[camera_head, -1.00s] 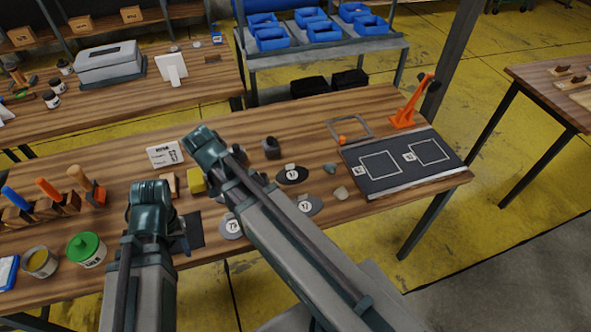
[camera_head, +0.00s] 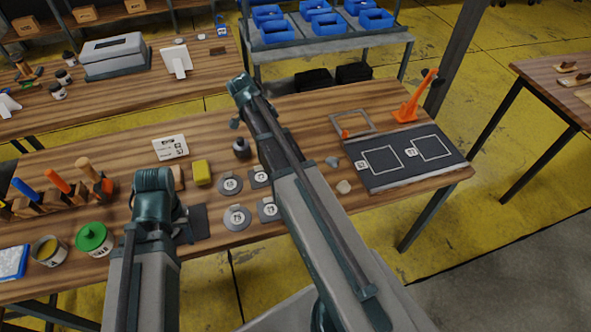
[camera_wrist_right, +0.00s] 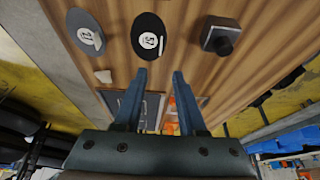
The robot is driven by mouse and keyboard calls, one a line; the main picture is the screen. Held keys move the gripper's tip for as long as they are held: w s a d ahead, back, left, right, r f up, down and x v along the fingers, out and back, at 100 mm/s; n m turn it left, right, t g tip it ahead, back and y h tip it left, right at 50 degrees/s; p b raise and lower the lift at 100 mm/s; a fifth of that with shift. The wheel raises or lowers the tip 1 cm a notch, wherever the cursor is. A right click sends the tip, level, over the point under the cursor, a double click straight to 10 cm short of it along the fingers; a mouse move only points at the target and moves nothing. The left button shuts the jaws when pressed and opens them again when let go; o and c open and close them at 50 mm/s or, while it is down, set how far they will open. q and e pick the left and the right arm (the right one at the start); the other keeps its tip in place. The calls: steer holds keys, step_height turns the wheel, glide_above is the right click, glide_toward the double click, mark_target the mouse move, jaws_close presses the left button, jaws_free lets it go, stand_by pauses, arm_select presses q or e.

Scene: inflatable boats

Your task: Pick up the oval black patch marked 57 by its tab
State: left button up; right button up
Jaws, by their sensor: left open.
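The oval black patch (camera_wrist_right: 149,36) lies flat on the wooden table in the right wrist view, with a white label that seems to read 57 and a pale tab edge beside it. In the head view it is hidden behind my right arm. My right gripper (camera_wrist_right: 159,73) is open and empty, its two blue fingers apart, pointing toward the table short of the patch. In the head view this gripper is hidden by its arm. My left gripper (camera_head: 182,224) is open over a dark sheet (camera_head: 199,220) at the table's front.
A grey oval patch (camera_wrist_right: 85,31) lies beside the black one. A dark knobbed block (camera_wrist_right: 221,37) is on its other side. Round grey patches (camera_head: 237,217) and square ones (camera_head: 268,210) lie near the front edge. A black board (camera_head: 403,158) and orange stand (camera_head: 408,110) are at right.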

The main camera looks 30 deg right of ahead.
steer(key=b+x, duration=0.5)
steer(key=x, duration=0.1)
steer(key=shift+f+b, duration=0.3)
steer(key=shift+f, duration=0.1)
steer(key=shift+d+f, duration=0.2)
steer(key=shift+d, duration=0.1)
steer(key=shift+f+b, duration=0.1)
steer(key=shift+b, duration=0.2)
steer(key=b+x, duration=0.4)
steer(key=shift+f, duration=0.25)
steer(key=shift+d+f+b, duration=0.15)
steer(key=shift+f+b, duration=0.15)
steer(key=shift+b, duration=0.15)
steer(key=shift+r, duration=0.1)
jaws_close()
